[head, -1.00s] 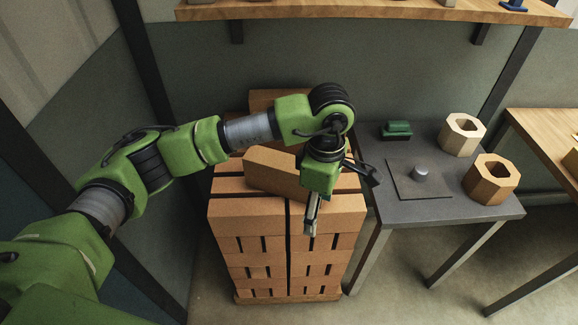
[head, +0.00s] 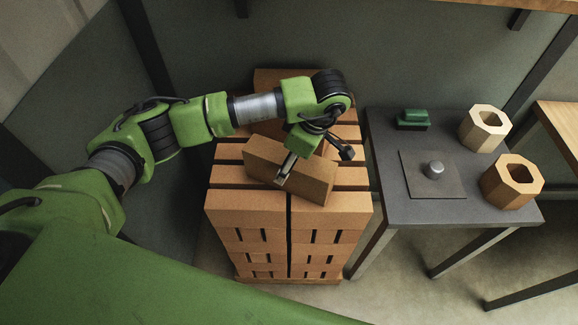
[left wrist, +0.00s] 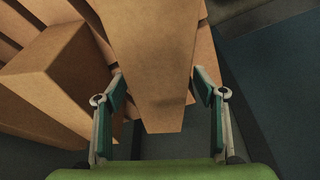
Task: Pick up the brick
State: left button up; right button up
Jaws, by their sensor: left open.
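A loose orange-brown brick (head: 262,158) lies at an angle on top of the brick stack (head: 245,208). My left gripper (head: 315,167) is over this brick, open, with its fingers spread to either side. In the left wrist view the open fingers (left wrist: 161,92) stand on both sides of the brick's near end (left wrist: 155,55), with gaps beside it and nothing gripped. The gripper and wrist hide part of the brick's far side in the head view. My right gripper is not in view.
Another brick (left wrist: 55,80) is close left of the fingers in the left wrist view. A grey table (head: 390,205) stands right of the stack, bearing a green object (head: 412,120), a plate with a knob (head: 433,169) and two octagonal wooden rings (head: 512,182). A wall stands behind.

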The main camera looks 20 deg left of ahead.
pick_arm(q)
jog(key=shift+w+a+f, duration=0.1)
jog(key=shift+f, duration=0.25)
jog(key=p+x, duration=0.2)
jog(key=shift+a+f, duration=0.1)
jog(key=shift+f, duration=0.2)
jog(key=shift+x, duration=1.1)
jog(key=shift+a+f, duration=0.1)
jog(key=shift+f, duration=0.1)
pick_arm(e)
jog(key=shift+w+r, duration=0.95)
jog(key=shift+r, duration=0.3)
pick_arm(q)
jog(key=c, duration=1.7)
jog(key=shift+w+r, duration=0.1)
jog(key=shift+w, duration=0.05)
grip_shut()
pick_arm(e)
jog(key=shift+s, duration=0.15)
